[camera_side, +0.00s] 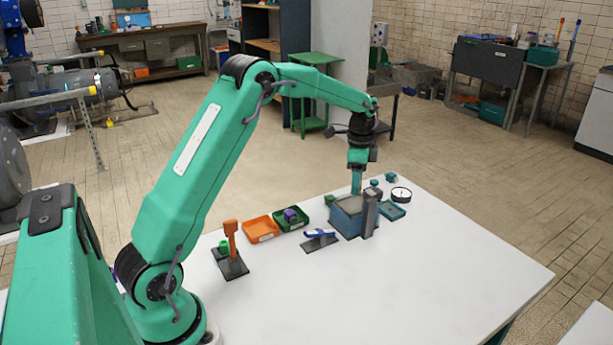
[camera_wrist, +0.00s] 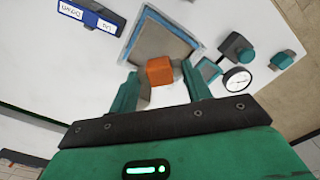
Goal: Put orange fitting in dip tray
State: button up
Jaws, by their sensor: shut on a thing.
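My gripper (camera_side: 356,188) points down over the blue open box (camera_side: 347,224) on the white table. In the wrist view its fingers (camera_wrist: 160,80) are shut on the orange fitting (camera_wrist: 159,71), a small orange block. The fitting overlaps the near part of the box's blue rim (camera_wrist: 195,37), with the grey-brown inside beyond it. I take this box for the dip tray, but a smaller teal tray (camera_side: 392,210) lies to its right. The fitting cannot be made out in the side view. Its height above the box is unclear.
A grey upright block (camera_side: 370,213) stands against the box's front. A blue piece on a dark stand (camera_side: 320,239), a green tray (camera_side: 290,221) and an orange tray (camera_side: 261,229) lie left. A round gauge (camera_side: 401,194) lies right. The table front is clear.

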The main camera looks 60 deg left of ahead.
jog(key=shift+f, duration=1.95)
jog(key=shift+f, duration=0.1)
jog(key=o, duration=1)
jog(key=shift+o, duration=0.2)
notch_tip(320, 180, up, 12)
